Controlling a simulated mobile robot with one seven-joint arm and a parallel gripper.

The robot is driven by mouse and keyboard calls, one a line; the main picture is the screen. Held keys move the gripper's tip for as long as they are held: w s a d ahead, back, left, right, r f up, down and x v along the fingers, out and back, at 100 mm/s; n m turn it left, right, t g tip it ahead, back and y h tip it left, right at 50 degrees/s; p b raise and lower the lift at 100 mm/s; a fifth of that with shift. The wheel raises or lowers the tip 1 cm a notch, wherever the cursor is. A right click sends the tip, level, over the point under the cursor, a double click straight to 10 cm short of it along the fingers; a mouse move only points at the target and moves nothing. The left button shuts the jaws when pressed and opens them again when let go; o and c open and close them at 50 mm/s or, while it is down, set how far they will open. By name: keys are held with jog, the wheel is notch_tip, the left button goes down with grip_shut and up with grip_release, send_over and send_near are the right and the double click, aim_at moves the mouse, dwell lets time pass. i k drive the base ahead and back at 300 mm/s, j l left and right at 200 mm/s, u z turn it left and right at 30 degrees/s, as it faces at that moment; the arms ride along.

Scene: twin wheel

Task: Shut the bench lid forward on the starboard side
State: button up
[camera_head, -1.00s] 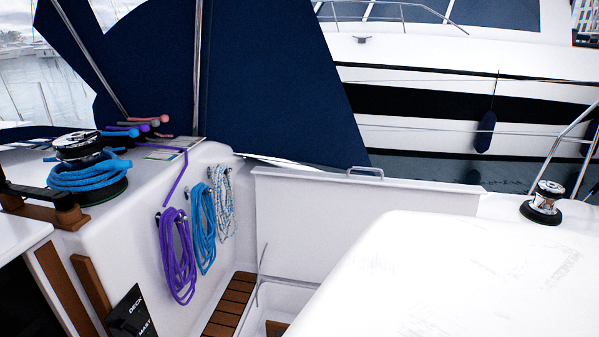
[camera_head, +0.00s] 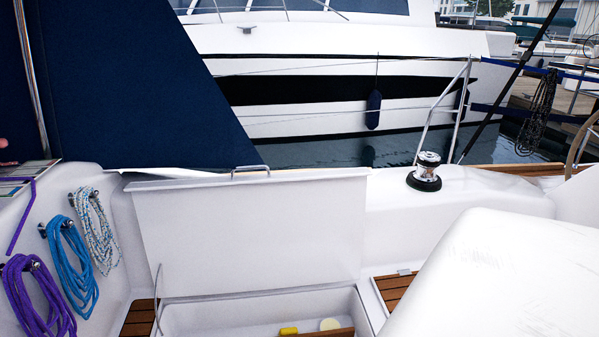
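The white bench lid (camera_head: 250,235) stands open, raised upright against the side of the cockpit. A metal handle (camera_head: 250,170) sits on its top edge. A thin stay (camera_head: 157,290) runs at the lid's left side. Below it the open bench locker (camera_head: 230,318) shows, with a small yellow thing (camera_head: 289,330) and a pale round thing (camera_head: 330,324) inside. My gripper is not in view.
A chrome winch (camera_head: 426,172) stands on the coaming right of the lid. A large white rounded surface (camera_head: 510,275) fills the lower right. Purple (camera_head: 38,300), blue (camera_head: 70,265) and white (camera_head: 95,230) rope coils hang at left. Slatted teak (camera_head: 393,290) lies right of the locker.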

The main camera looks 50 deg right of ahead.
aim_at(221, 235)
jog(key=z, duration=1.1)
jog(key=i+l, duration=0.2)
jog(key=i, duration=0.15)
jog(key=i+l, duration=0.15)
jog(key=i, duration=0.25)
jog(key=u, duration=0.05)
